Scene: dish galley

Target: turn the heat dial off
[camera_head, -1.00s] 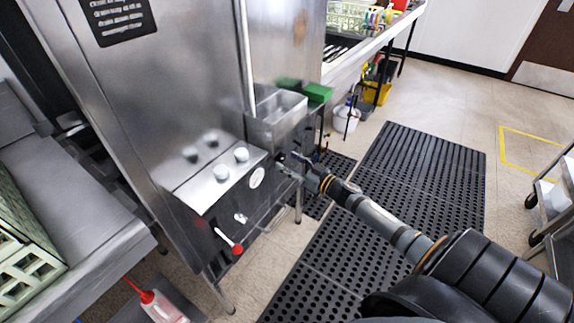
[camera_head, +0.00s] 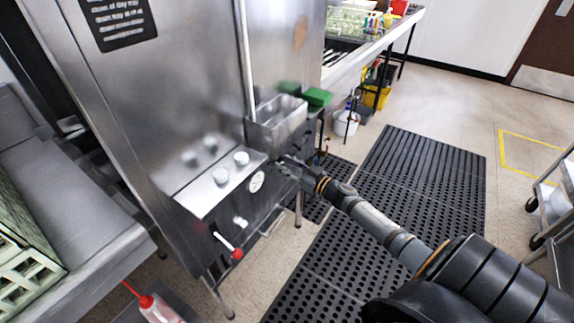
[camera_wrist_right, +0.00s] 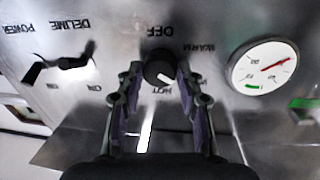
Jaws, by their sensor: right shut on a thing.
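The heat dial (camera_wrist_right: 159,73) is a round black knob on the steel panel, with OFF, WARM and HOT lettered around it. In the right wrist view the lettering is upside down, with OFF above the dial and HOT below. The dial's white pointer mark slants to the lower right in that view, away from OFF. My right gripper (camera_wrist_right: 157,78) has a finger on each side of the dial and is shut on it. In the head view, my right gripper (camera_head: 281,161) reaches the machine's front and hides the dial. My left gripper is out of view.
A white gauge (camera_wrist_right: 264,66) is right of the dial in the wrist view; black POWER and DELIME switches (camera_wrist_right: 62,66) are left. A red-ended lever (camera_head: 228,246) sticks out below the panel. A steel box (camera_head: 276,123) is above my gripper. Black mats (camera_head: 410,180) cover the floor.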

